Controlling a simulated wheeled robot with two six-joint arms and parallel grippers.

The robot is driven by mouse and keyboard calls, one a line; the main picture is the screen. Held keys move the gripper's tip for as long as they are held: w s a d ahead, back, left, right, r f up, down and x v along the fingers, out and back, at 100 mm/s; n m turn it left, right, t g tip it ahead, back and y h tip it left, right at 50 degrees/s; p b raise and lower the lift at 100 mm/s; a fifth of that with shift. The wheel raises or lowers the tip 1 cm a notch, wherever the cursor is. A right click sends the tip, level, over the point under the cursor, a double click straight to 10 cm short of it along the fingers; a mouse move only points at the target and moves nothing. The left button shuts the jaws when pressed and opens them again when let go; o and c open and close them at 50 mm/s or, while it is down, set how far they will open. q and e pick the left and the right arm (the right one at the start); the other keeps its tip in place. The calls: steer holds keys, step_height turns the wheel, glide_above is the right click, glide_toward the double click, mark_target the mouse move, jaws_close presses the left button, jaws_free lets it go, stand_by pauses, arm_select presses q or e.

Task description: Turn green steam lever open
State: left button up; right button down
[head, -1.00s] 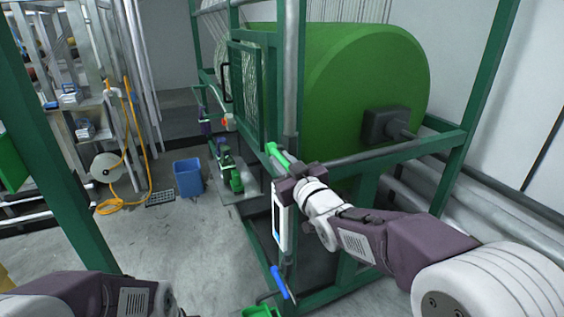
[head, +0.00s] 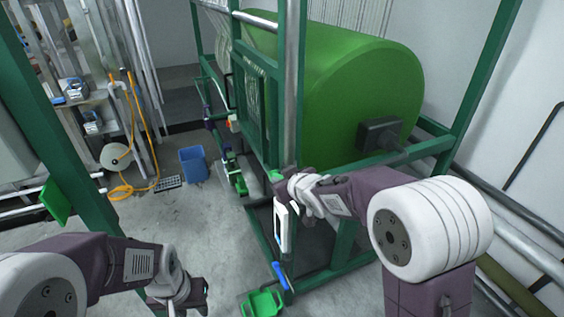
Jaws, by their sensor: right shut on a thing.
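The green steam lever (head: 275,175) shows as a short green end beside the front post of the green frame. My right gripper (head: 284,178) is shut on it, and its dark fingers and wrist hide most of the lever. My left gripper (head: 198,289) hangs low at the bottom of the head view, empty and away from the machine; its finger gap is not clear.
A white panel with a screen (head: 282,227) hangs just below my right gripper. A blue handle (head: 280,276) and a green tray-like part (head: 262,302) are lower down. The large green drum (head: 365,90) stands behind. A blue bin (head: 193,164) stands on open floor.

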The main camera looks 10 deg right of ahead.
steer(key=shift+w+r+g+p, duration=0.1)
steer(key=shift+r+g+p, duration=0.4)
steer(key=shift+p, duration=0.55)
arm_select(q)
steer(key=shift+r+p, duration=0.55)
steer(key=shift+r, duration=1.85)
arm_select(e)
steer(key=shift+w+a+f, duration=0.1)
steer(key=shift+f, duration=0.05)
steer(key=c, duration=1.3)
jaws_free()
arm_select(q)
steer(key=shift+r+p, duration=0.85)
arm_select(e)
steer(key=v, duration=0.9)
